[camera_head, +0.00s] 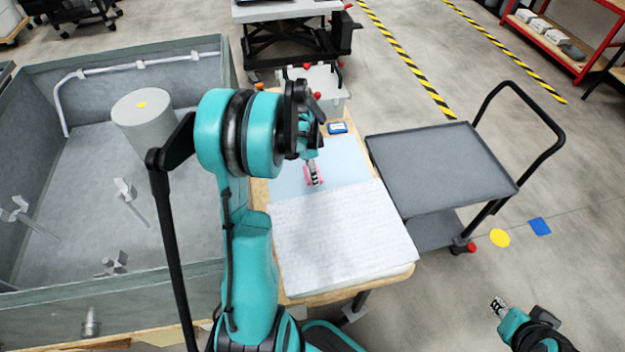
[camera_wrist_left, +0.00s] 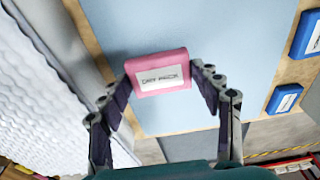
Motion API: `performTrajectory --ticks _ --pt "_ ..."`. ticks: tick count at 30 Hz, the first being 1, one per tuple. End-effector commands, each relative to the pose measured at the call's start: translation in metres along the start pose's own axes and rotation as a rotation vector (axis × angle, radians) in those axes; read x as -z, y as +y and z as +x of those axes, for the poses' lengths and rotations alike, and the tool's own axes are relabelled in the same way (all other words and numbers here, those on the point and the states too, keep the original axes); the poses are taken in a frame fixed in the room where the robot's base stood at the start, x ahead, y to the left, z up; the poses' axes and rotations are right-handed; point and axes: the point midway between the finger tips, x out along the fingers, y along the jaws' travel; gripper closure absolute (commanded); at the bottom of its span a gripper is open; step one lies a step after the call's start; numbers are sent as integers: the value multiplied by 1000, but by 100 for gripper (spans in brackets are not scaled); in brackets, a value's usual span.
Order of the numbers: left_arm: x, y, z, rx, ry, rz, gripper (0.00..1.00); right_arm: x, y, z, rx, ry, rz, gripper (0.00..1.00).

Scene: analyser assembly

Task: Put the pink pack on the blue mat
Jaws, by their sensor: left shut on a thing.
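The pink pack (camera_head: 307,181) has a white label and shows clearly in the wrist view (camera_wrist_left: 158,73). My left gripper (camera_head: 313,172) is shut on the pack, with a finger at each side of it in the wrist view (camera_wrist_left: 158,80). The light blue mat (camera_head: 348,170) lies on the wooden table and also fills the middle of the wrist view (camera_wrist_left: 225,30). The pack is over the mat; I cannot tell whether it touches it. My right gripper (camera_head: 497,305) is at the lower right, away from the table; its jaw opening is too small to judge.
A white textured pad (camera_head: 340,240) covers the near part of the table. A blue pack (camera_head: 337,128) lies beyond the mat; two blue packs (camera_wrist_left: 307,35) show in the wrist view. A grey cart (camera_head: 440,165) stands right, a large grey bin (camera_head: 230,80) left.

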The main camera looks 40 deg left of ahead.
Motion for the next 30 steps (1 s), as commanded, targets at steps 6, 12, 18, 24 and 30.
performTrajectory --ticks 6,12,18,24,30 --pt "-3 0 24 0 0 0 65 -6 0 9 0 0 0 68" --pt "-5 0 42 0 0 0 65 -10 0 14 0 0 0 68" --pt "-5 0 41 0 0 0 65 -10 0 13 0 0 0 68" --pt "-5 0 43 0 0 0 15 -11 0 15 0 0 0 68" --pt "-5 0 43 0 0 0 15 -11 0 15 0 0 0 68"
